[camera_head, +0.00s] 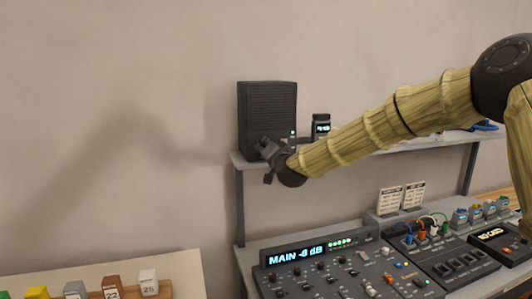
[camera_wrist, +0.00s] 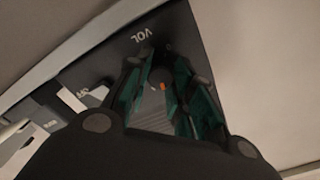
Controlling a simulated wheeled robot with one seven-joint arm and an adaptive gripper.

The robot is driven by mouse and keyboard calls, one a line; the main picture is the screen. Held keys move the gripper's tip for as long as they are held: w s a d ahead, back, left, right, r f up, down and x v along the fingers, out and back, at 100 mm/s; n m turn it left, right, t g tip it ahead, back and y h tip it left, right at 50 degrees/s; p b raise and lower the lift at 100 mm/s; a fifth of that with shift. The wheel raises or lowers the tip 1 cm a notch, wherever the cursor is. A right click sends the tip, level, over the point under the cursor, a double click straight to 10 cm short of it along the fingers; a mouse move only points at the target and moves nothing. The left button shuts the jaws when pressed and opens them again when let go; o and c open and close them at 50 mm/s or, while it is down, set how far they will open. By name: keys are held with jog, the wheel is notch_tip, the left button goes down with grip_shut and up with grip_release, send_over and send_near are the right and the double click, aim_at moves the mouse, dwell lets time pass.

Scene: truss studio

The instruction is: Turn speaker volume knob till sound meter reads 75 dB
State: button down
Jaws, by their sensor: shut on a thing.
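The black speaker (camera_head: 267,112) stands upright on the left end of the grey wall shelf. My gripper (camera_head: 267,150) is at the lower front of the speaker. In the wrist view, my gripper's dark green-sided fingers (camera_wrist: 165,92) are shut on the volume knob (camera_wrist: 157,84), a small dark knob with an orange mark, beside the label "VOL". Most of the knob is hidden by the fingers. The sound meter (camera_head: 321,123), a small dark upright device with a lit display, stands right of the speaker; its reading is too small to make out.
The grey shelf (camera_head: 238,162) runs right behind my arm. Below it, a mixing console (camera_head: 330,272) shows "MAIN -8 dB" or similar on its display. Coloured numbered blocks (camera_head: 112,288) sit lower left. The wall left of the speaker is clear.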

jog(key=shift+d+r, duration=0.1)
dwell(0.3)
jog(key=c, duration=1.2)
grip_release()
jog(key=shift+s, duration=0.1)
jog(key=v, duration=1.1)
jog(key=shift+s+d, duration=0.2)
jog(key=shift+s, duration=0.15)
